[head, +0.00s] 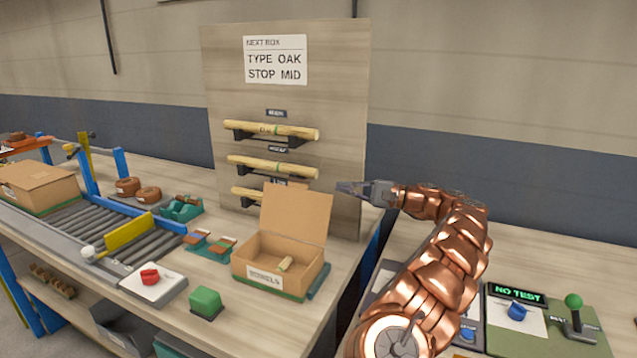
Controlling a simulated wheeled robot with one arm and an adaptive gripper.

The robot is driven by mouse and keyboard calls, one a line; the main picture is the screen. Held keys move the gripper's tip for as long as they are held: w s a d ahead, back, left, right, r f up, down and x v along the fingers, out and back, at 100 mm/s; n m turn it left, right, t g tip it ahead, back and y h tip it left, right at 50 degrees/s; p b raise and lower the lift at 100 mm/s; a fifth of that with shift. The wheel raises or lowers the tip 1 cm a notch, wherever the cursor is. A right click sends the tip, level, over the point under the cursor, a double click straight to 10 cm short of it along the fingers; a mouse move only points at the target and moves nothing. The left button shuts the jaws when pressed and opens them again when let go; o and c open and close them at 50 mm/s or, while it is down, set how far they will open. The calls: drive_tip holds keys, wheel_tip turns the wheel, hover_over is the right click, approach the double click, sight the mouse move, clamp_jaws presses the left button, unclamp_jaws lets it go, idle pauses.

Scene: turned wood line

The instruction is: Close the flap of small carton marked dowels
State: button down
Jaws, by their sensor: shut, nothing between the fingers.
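The small carton marked dowels (264,273) stands on the bench with its label facing me. Its flap (296,213) stands up at the back edge, leaning slightly back, so the carton is open. My gripper (342,188) is shut and empty. In the picture it is to the right of the flap's top edge, in front of the board; how far apart they are in depth I cannot tell.
A wooden board (345,90) with several dowels on pegs and a sign stands behind the carton. A green block (206,301) and a red knob (150,276) are at left front. A roller conveyor (160,243) with a larger box (38,184) lies further left. Panels with a green lever (573,301) are at right.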

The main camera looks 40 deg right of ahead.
sight(307, 182)
drive_tip(key=p+x, duration=0.1)
drive_tip(key=x, duration=0.9)
drive_tip(key=shift+a, duration=0.1)
drive_tip(key=shift+s+a, duration=0.1)
drive_tip(key=shift+a, duration=0.1)
